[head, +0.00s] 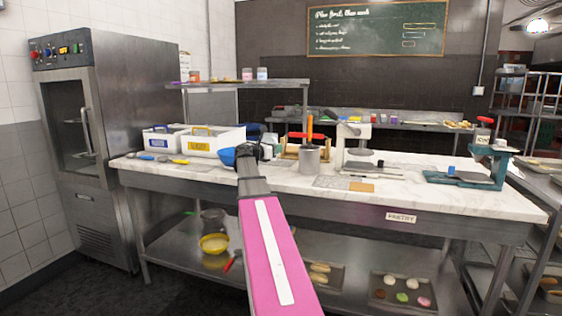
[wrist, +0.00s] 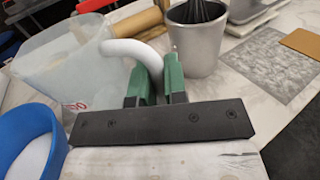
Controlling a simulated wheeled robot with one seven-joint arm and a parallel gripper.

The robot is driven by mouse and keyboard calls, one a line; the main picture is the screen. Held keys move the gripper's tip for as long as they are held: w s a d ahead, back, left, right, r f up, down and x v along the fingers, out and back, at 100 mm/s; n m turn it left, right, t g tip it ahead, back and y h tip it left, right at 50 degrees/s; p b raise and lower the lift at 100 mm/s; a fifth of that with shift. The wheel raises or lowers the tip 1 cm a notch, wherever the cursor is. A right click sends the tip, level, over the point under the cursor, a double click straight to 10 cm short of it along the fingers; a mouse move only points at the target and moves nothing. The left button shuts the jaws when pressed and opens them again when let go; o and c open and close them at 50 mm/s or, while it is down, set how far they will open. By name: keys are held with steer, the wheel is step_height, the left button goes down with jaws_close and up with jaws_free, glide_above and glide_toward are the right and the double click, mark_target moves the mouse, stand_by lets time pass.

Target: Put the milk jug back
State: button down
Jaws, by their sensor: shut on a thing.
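The milk jug (wrist: 62,62) is a translucent pitcher with a thick white handle, seen on the left in the wrist view. Red marking shows low on its side. The green fingers of my gripper (wrist: 158,75) are closed around the handle. In the head view my gripper (head: 249,152) is over the marble counter, beside the blue bowl, and the jug is mostly hidden there. I cannot tell whether the jug's base touches the counter.
A blue bowl (wrist: 30,135) is close to the jug on the near left. A metal utensil crock (head: 309,158) stands just right. White bins (head: 214,142) are at left on the marble counter (head: 400,186).

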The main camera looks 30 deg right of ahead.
steer(key=shift+w+d+f, duration=0.1)
steer(key=shift+d+f, duration=0.3)
steer(key=shift+f, duration=0.5)
steer(key=shift+s+d+f, duration=0.1)
steer(key=shift+d+f, duration=0.25)
steer(key=shift+f, duration=0.55)
steer(key=shift+w+d+f, duration=0.1)
steer(key=shift+d+f, duration=0.3)
steer(key=shift+f, duration=0.5)
steer(key=shift+f, duration=0.15)
steer(key=c, duration=1.2)
jaws_free()
steer(key=shift+o, duration=0.2)
steer(key=shift+a, duration=0.3)
steer(key=a, duration=0.3)
steer(key=s+a, duration=0.1)
steer(key=a, duration=0.3)
steer(key=s+a, duration=0.1)
steer(key=a, duration=0.3)
steer(key=shift+a, duration=0.15)
